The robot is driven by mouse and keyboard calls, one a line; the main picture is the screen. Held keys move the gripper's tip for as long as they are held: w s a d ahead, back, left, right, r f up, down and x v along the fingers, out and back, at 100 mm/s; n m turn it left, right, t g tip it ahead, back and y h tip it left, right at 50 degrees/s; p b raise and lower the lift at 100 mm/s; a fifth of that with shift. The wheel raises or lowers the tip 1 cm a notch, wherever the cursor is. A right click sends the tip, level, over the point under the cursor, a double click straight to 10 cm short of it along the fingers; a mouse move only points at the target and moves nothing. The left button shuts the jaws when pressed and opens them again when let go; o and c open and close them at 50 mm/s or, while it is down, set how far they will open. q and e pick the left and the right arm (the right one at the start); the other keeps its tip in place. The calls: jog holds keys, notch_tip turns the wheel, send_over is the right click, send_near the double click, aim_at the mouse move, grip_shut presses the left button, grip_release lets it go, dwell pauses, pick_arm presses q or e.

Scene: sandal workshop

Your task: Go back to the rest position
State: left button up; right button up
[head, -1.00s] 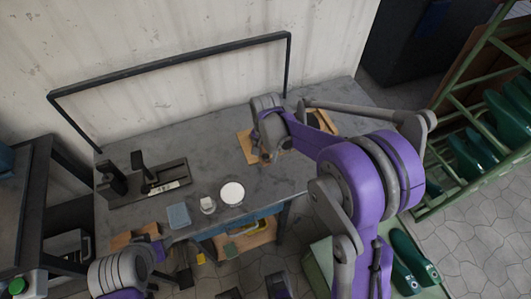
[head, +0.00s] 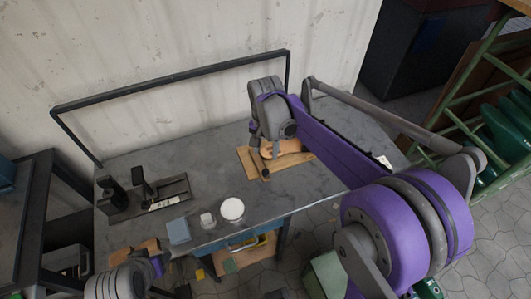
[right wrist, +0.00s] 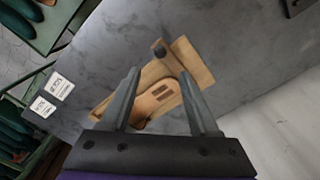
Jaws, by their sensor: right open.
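My right gripper (right wrist: 160,76) is open in the right wrist view, with nothing held between its two fingers. It hangs above a wooden board (right wrist: 196,62) with a dark knob, on which a tan sole-shaped piece (right wrist: 158,98) lies. In the head view the same board (head: 248,162) sits on the grey workbench (head: 215,160), partly hidden by my right wrist. My left arm shows at the lower left of the head view; its fingertips are not clear there.
A white round dish (head: 232,209), a small white cup (head: 207,220), a blue-grey pad (head: 178,231) and a black clamp-like fixture (head: 150,195) stand on the bench. A black rail (head: 170,75) rises behind it. A green rack (head: 470,95) with green footwear stands at right.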

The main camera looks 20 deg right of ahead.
dwell(0.4)
jog(key=s+r+n+t+p, duration=0.1)
jog(key=s+n+t, duration=0.4)
jog(key=s, duration=1.5)
jog(key=n, duration=0.3)
jog(key=shift+s+d+n+p, duration=0.2)
jog(key=shift+n+p, duration=0.1)
